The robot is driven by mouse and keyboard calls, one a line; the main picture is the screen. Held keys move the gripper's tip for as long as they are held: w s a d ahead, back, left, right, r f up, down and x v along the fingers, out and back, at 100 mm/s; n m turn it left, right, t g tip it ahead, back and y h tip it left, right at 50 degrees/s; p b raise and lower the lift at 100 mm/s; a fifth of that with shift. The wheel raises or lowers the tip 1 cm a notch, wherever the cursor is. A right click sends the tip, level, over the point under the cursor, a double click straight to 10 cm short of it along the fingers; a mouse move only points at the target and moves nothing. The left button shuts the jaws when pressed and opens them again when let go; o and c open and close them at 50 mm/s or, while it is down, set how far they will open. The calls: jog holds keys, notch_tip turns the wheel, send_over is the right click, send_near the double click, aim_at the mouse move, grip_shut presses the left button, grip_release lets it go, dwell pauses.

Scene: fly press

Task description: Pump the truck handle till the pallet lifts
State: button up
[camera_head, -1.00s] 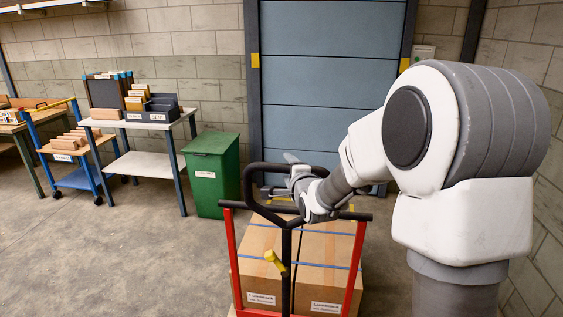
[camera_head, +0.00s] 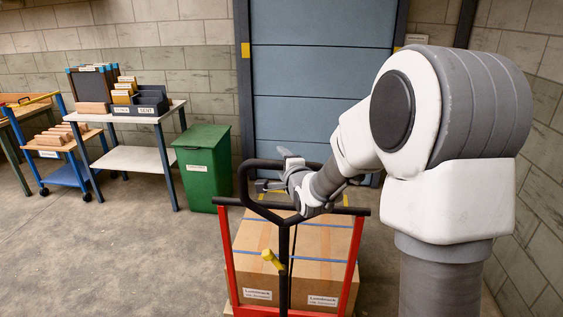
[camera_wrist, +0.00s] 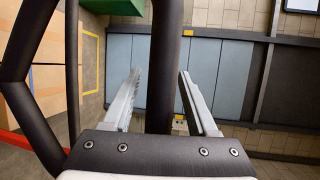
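The truck handle (camera_head: 241,183) is a black loop on a black shaft, standing in front of the load with a yellow lever (camera_head: 272,260) on the shaft. My gripper (camera_head: 277,174) is at the upper part of the loop. In the wrist view, a black bar of the handle (camera_wrist: 165,65) passes between the two grey fingers of my gripper (camera_wrist: 160,78). The fingers are apart, with a visible gap at the left one; contact at the right one is unclear. Strapped cardboard boxes (camera_head: 318,270) stand behind a red frame (camera_head: 229,262). Only a sliver of the pallet (camera_head: 228,309) shows; its floor clearance is hidden.
A green bin (camera_head: 203,170) stands left of the load. A white-topped table (camera_head: 130,158) with trays and a blue trolley (camera_head: 68,175) are farther left. A blue shutter door (camera_head: 320,70) is behind. The floor at the left front is clear.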

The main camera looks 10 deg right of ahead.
grip_shut()
dwell(1.2)
